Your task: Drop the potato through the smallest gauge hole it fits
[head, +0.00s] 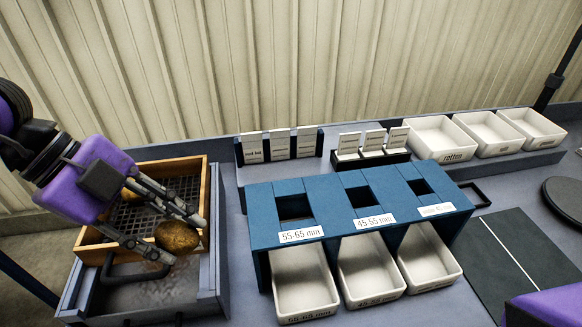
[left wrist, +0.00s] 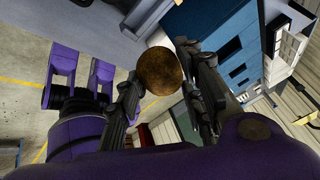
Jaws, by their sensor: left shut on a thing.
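My left gripper (head: 176,232) is shut on a brown potato (head: 178,237), which sits between its fingertips over the front of the wooden sieve tray. The potato also shows between the fingers in the left wrist view (left wrist: 161,71). Another potato (head: 130,192) lies in the tray, partly hidden by the gripper. The blue gauge stand (head: 330,190) is to the right of the gripper, with three square holes: 55-65 mm (head: 294,208), 45-55 mm (head: 362,196) and a smaller one (head: 420,187) whose label is hard to read. My right gripper is not clearly visible; only a purple part shows at the lower right.
White bins (head: 304,285) stand under each hole. The wooden tray (head: 205,180) has a mesh floor and raised rim. Behind the stand are card holders (head: 280,158) and three white bins, one labelled rotten (head: 452,155). A dark mat (head: 515,262) lies at right.

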